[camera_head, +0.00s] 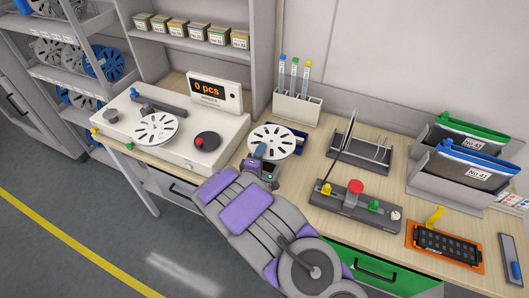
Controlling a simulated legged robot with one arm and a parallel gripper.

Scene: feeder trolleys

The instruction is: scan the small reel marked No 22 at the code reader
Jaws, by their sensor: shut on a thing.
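My gripper (262,155) is shut on the near edge of a small white reel (273,136) with dark slots. The reel lies roughly flat over the bench, just right of the white machine; I cannot tell whether it touches anything below. Its number cannot be read. A dark blue item (303,137) shows partly from under the reel's right side; I cannot tell whether it is the code reader. Another white reel (157,127) sits on the white counting machine (199,150), whose display (210,89) reads 0 pcs.
A tube rack (297,108) stands behind the reel. A wire rack (357,154) and a grey button box (350,205) stand to the right, before grey folder bins (440,182). Shelves (62,75) with blue reels stand left.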

